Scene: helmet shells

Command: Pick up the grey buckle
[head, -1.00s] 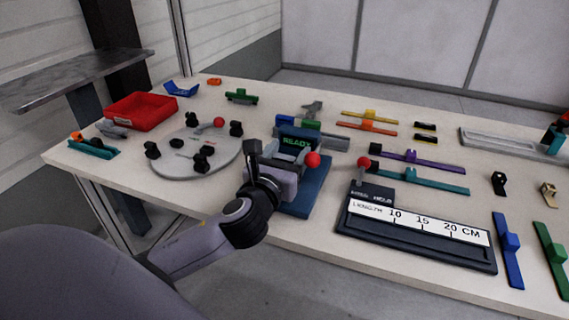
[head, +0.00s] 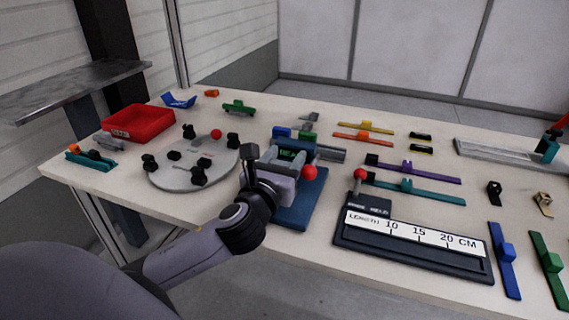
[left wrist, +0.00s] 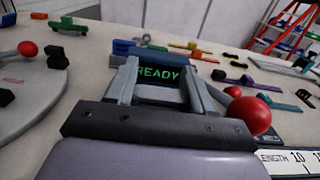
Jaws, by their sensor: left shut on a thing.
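My left gripper (head: 287,158) is over the dark blue device with the green READY screen (left wrist: 160,73). In the left wrist view its fingers (left wrist: 163,85) stand wide apart on either side of a grey piece (left wrist: 162,96), and it is shut on that piece. Most of the piece is hidden, so I cannot tell for sure that it is the grey buckle. A red ball knob (head: 310,172) is close beside the right finger. Another small grey part (head: 309,116) lies behind the device, by blue and green blocks. My right gripper is not in view.
A round grey plate (head: 185,178) with black clamps lies left of the device, with a red bin (head: 138,123) beyond it. A length gauge (head: 412,251) is at the right front. Coloured strips lie to the right. The table's front edge is close under my arm.

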